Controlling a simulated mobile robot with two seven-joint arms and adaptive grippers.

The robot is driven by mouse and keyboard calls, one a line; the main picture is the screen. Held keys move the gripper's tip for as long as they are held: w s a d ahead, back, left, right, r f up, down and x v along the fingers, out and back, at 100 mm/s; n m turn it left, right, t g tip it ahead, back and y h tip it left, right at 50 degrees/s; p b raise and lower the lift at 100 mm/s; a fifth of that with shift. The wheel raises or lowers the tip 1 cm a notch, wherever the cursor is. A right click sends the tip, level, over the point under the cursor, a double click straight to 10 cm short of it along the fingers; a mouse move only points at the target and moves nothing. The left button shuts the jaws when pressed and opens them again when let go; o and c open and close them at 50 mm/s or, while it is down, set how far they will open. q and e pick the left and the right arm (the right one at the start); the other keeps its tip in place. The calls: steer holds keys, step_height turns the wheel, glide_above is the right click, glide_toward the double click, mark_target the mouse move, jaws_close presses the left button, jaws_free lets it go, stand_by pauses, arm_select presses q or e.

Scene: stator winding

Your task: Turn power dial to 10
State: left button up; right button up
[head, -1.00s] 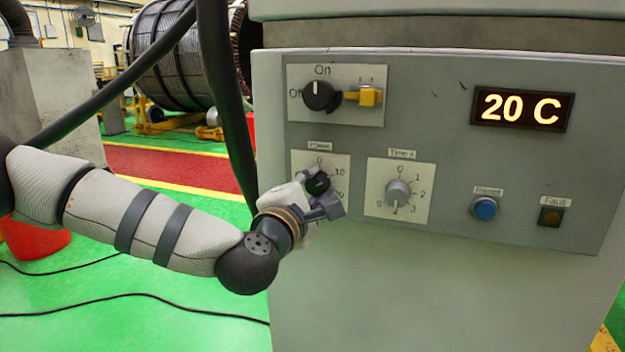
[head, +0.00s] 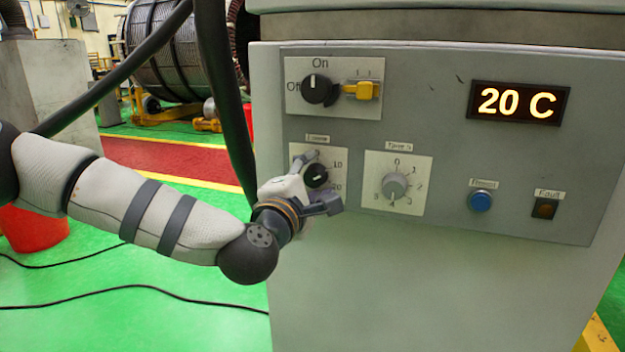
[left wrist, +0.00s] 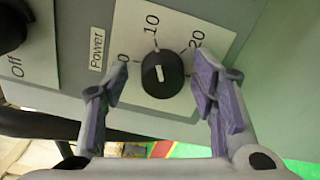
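The power dial is a round black knob (head: 316,175) on a white scale plate (head: 335,158), low on the left of the control panel. In the left wrist view, the black knob (left wrist: 163,74) carries a short white mark and has 0, 10 and 20 printed around it. I cannot tell surely which number the mark points to. My left gripper (left wrist: 160,90) is open, with one purple-padded finger on each side of the knob and gaps between pads and knob. In the head view my left gripper (head: 319,181) partly covers the scale plate. My right gripper is not in view.
To the right on the panel are the grey timer dial (head: 394,186), blue reset button (head: 481,201) and fault lamp (head: 544,208). Above are the black on/off switch (head: 317,89), yellow latch (head: 361,90) and a display (head: 518,103) reading 20 C. A dark cable (head: 224,110) hangs left.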

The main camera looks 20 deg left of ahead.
arm_select(q)
steer(key=shift+s, duration=0.1)
steer(key=s, duration=1.2)
steer(key=shift+a, duration=0.2)
steer(key=shift+w, duration=0.1)
